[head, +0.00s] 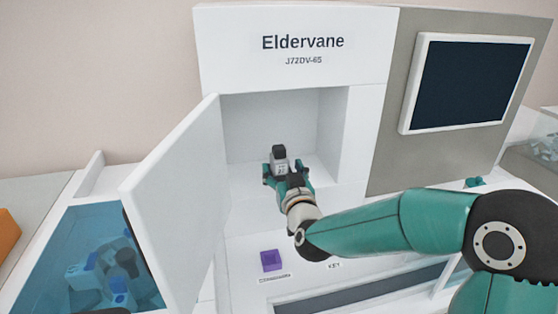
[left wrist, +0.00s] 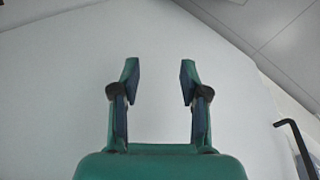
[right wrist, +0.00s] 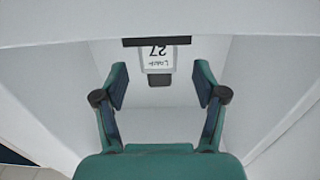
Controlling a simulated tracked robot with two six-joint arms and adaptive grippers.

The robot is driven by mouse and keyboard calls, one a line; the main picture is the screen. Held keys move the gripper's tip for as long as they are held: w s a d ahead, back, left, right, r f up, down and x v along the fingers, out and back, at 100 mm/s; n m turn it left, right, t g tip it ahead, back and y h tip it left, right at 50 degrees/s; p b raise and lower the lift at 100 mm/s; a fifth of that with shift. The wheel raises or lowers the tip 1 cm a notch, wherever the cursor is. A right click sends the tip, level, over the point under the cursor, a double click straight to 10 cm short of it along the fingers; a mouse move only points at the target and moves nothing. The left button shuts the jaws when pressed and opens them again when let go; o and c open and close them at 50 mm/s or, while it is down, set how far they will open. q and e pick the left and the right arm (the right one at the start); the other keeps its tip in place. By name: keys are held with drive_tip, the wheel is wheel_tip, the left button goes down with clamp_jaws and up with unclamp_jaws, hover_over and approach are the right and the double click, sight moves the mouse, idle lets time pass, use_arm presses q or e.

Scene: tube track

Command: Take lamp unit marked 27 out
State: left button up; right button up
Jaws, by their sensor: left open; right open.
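The lamp unit marked 27 (right wrist: 159,56) stands inside the open compartment of the white Eldervane machine. It is pale with a dark block at one end, and its label reads upside down in the right wrist view. It also shows in the head view (head: 280,158), partly hidden by my right gripper (head: 286,172). The right gripper (right wrist: 160,72) is open, its fingers spread to either side of the unit in its own view; I see no contact. My left gripper (left wrist: 159,72) is open and empty, facing a plain white surface.
The compartment door (head: 172,190) stands open at the left. A purple block (head: 271,260) sits on the ledge below the compartment. A dark screen (head: 470,85) is at the right. A black bent rod (left wrist: 296,145) shows in the left wrist view. A blue see-through panel (head: 55,255) lies at left.

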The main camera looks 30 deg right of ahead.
sight(281, 163)
drive_tip(key=x, duration=0.1)
drive_tip(key=p+x, duration=0.1)
drive_tip(key=x, duration=0.1)
drive_tip(key=shift+w+d+r+p, duration=0.15)
drive_tip(key=shift+w+r+p, duration=0.05)
drive_tip(key=shift+w+p, duration=0.1)
drive_tip(key=shift+w+d+f, duration=0.1)
drive_tip(key=shift+w+d, duration=0.05)
drive_tip(key=shift+w, duration=0.4)
clamp_jaws()
